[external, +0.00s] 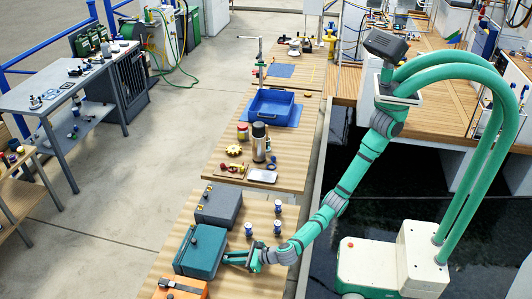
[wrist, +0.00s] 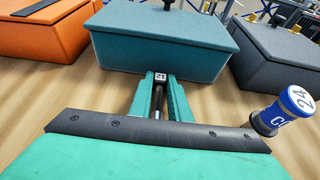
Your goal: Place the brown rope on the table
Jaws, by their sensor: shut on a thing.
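My gripper (external: 231,257) is low over the near wooden table (external: 262,222), just right of a teal box (external: 203,255). In the wrist view my gripper (wrist: 160,88) has its green fingers closed around a small dark piece (wrist: 158,88) with a white label reading 12. Most of this piece is hidden between the fingers. The teal box (wrist: 165,45) stands right beyond the fingertips; I cannot tell whether they touch it. I cannot make out a brown rope in either view.
An orange box (wrist: 40,32) stands left of the teal one and a grey box (wrist: 285,65) right. A blue-and-white cylinder labelled 24 (wrist: 283,112) stands close on the right. Several similar small cylinders (external: 277,227) stand on the table. A blue tray (external: 270,104) is farther back.

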